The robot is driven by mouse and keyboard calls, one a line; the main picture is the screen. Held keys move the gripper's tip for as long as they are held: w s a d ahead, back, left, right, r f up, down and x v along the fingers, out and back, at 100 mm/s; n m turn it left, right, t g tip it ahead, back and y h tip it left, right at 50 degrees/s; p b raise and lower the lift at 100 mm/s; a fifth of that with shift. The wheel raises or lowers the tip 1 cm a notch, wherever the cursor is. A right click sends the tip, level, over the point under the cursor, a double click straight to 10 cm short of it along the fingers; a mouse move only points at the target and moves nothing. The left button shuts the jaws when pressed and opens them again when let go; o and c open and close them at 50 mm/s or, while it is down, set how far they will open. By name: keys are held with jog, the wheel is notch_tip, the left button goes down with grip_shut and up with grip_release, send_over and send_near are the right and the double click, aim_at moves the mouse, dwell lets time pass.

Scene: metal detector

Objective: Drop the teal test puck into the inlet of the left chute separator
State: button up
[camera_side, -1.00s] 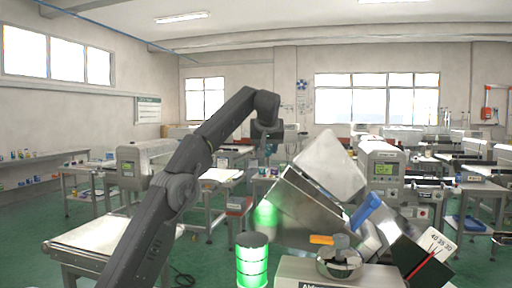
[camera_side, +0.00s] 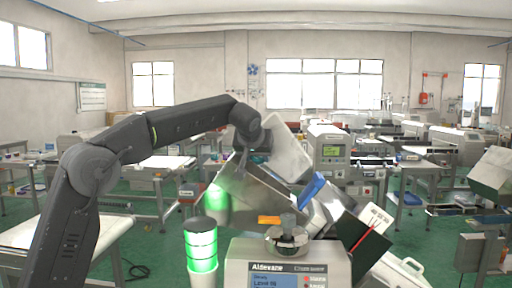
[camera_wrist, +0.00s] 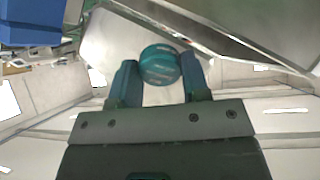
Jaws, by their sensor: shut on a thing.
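In the side view the end of my arm is over the upper back edge of the metal chute separator (camera_side: 252,192), and the puck cannot be made out there. The separator has tilted steel panels and stands behind a box labelled Aldexane (camera_side: 310,250). A pale steel surface (camera_wrist: 110,42) lies beyond the puck in the wrist view. The inlet opening itself cannot be made out clearly.
A green-lit beacon (camera_side: 201,244) stands at the separator's front left. A blue part (camera_side: 312,187) is on the separator's right. A steel edge (camera_wrist: 225,40) runs close beyond the fingers.

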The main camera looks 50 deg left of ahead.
jog(key=shift+f, duration=0.2)
jog(key=o, duration=1)
jog(key=v, duration=1.3)
jog(key=shift+s+d+r, duration=0.15)
jog(key=shift+s+r, duration=0.1)
jog(key=shift+r, duration=0.05)
